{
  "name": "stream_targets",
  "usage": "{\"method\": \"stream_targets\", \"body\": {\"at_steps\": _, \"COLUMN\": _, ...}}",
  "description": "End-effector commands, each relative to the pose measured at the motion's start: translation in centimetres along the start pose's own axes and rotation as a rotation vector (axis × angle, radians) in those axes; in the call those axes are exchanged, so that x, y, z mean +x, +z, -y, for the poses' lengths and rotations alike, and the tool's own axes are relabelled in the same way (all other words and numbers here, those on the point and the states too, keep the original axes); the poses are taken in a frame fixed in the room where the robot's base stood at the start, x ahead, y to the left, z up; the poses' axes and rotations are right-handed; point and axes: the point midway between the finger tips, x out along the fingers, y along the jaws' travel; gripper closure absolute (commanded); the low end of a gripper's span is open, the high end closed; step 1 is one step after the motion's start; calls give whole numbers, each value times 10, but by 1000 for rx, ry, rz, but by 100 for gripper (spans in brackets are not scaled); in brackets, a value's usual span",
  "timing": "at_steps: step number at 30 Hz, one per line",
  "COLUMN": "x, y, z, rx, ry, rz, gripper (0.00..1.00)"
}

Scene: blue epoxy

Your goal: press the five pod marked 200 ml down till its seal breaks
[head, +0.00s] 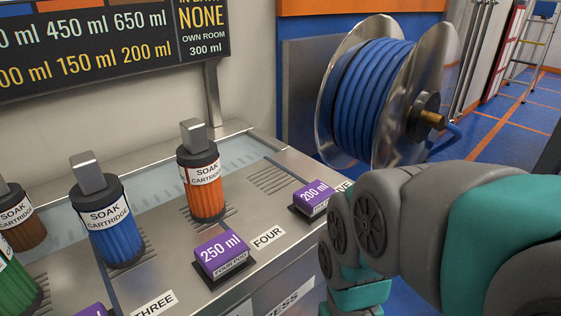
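The purple pod marked 200 ml (313,195) sits on a dark base near the front right edge of the steel counter. It looks upright, and I cannot tell from here whether its seal is whole. The counter label beside it is partly hidden by my grey and teal arm, with only "VE" readable. My arm comes in from the right and bends down just right of the pod. My gripper's fingers are not visible, so I cannot tell what they touch.
A purple 250 ml pod (223,254) sits left of it by the FOUR label. Orange (206,192) and blue (115,232) soak cartridges stand upright behind. A hose reel (370,90) stands beyond the counter. A dosing board (110,45) hangs at upper left. Blue floor is open at upper right.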

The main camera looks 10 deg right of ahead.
Motion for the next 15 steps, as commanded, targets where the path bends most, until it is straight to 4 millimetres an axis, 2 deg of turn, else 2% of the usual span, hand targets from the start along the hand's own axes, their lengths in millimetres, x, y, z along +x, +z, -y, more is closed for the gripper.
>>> {"method": "stream_targets", "body": {"at_steps": 2, "x": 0, "y": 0, "z": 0, "rx": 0, "ry": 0, "rz": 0, "gripper": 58}}
{"method": "stream_targets", "body": {"at_steps": 13, "x": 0, "y": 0, "z": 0, "rx": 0, "ry": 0, "rz": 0, "gripper": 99}}
{"method": "stream_targets", "body": {"at_steps": 15, "x": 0, "y": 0, "z": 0, "rx": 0, "ry": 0, "rz": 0, "gripper": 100}}
